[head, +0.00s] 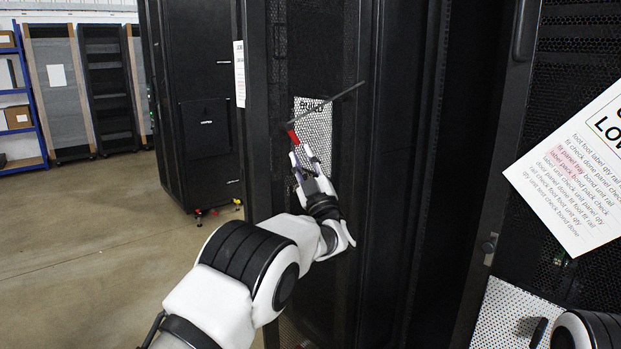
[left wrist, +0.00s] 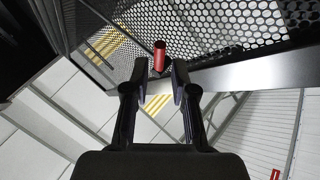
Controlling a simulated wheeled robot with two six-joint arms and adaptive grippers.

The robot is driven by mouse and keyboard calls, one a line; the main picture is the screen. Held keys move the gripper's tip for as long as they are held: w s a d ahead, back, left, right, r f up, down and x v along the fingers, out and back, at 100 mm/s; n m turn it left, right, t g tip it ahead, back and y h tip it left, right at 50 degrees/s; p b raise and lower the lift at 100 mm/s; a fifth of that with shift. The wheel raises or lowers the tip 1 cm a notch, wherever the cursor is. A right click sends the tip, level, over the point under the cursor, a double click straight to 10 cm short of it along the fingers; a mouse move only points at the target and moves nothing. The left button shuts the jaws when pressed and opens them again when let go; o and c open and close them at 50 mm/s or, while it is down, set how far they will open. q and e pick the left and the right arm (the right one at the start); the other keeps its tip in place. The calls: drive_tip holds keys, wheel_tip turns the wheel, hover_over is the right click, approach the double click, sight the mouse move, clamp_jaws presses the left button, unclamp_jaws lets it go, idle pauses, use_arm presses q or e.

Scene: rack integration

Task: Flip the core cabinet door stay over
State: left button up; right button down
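The door stay is a thin grey bar (head: 328,103) that slants up to the right in front of the dark mesh cabinet door. A red piece (head: 293,137) is at its lower left end. My left gripper (head: 299,155) reaches up just below this red piece. In the left wrist view the red piece (left wrist: 160,56) shows between the tips of the left gripper (left wrist: 160,72), with a gap on each side. The fingers are apart, and I see no grip on it. How deep the red piece sits between the tips is unclear. My right gripper is not in view.
Dark cabinet frames stand close around the left arm. A large white paper (head: 575,175) hangs on the mesh at right, and a small sheet (head: 239,73) hangs at left. A blue shelf (head: 30,100) stands far left. Grey floor (head: 80,230) is free at left.

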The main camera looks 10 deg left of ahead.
use_arm(q)
drive_tip(key=v, duration=0.7)
drive_tip(key=shift+s+d+f, duration=0.2)
drive_tip(key=shift+s, duration=0.1)
drive_tip(key=s+a+f+m+g+h+p, duration=0.1)
drive_tip(key=s+a+f+m+g+h, duration=0.25)
drive_tip(key=f, duration=0.85)
drive_tip(key=s+a+f+m+g+h+p, duration=0.15)
drive_tip(key=s+a+f+m, duration=0.35)
drive_tip(key=f, duration=0.6)
drive_tip(key=s+a+f+m+g+h+p, duration=0.15)
drive_tip(key=s+a+f+h, duration=0.35)
drive_tip(key=f, duration=0.7)
drive_tip(key=s+f+m+g+h, duration=0.1)
drive_tip(key=s+f+g, duration=0.2)
drive_tip(key=s+f, duration=0.45)
drive_tip(key=s+f+m+g+h, duration=0.1)
drive_tip(key=s+f+g, duration=0.3)
drive_tip(key=s, duration=0.7)
drive_tip(key=s+d+m+g+h, duration=0.2)
drive_tip(key=s+g, duration=0.5)
drive_tip(key=s, duration=1.2)
drive_tip(key=shift+d+h+p, duration=0.35)
drive_tip(key=shift+d+h, duration=0.35)
drive_tip(key=shift+d, duration=0.3)
